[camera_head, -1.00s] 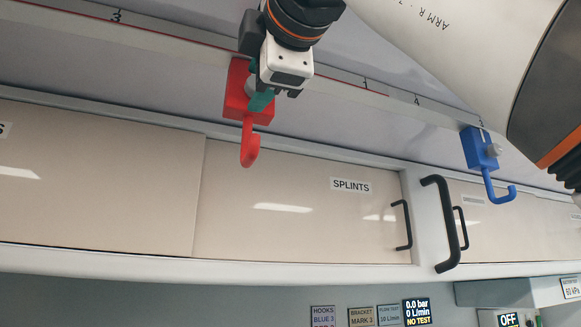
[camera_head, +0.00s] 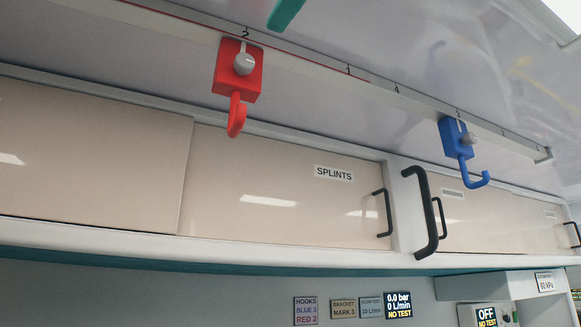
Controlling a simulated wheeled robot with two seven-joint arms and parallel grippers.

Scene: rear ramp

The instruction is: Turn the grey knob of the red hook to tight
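The red hook (camera_head: 227,82) hangs from the pale rail at the upper left, its curved end pointing down. Its grey knob (camera_head: 244,64) is in plain view on the front of the red block, with a narrow light part pointing up from it. I cannot read a tight or loose marking. Nothing touches the knob. My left gripper does not show.
A blue hook (camera_head: 455,139) with its own grey knob (camera_head: 469,138) hangs further right on the rail (camera_head: 400,94). Below are cabinet doors, one labelled SPLINTS (camera_head: 333,173), and a black handle (camera_head: 421,213). A sign (camera_head: 306,310) reads HOOKS BLUE 3, RED 2.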

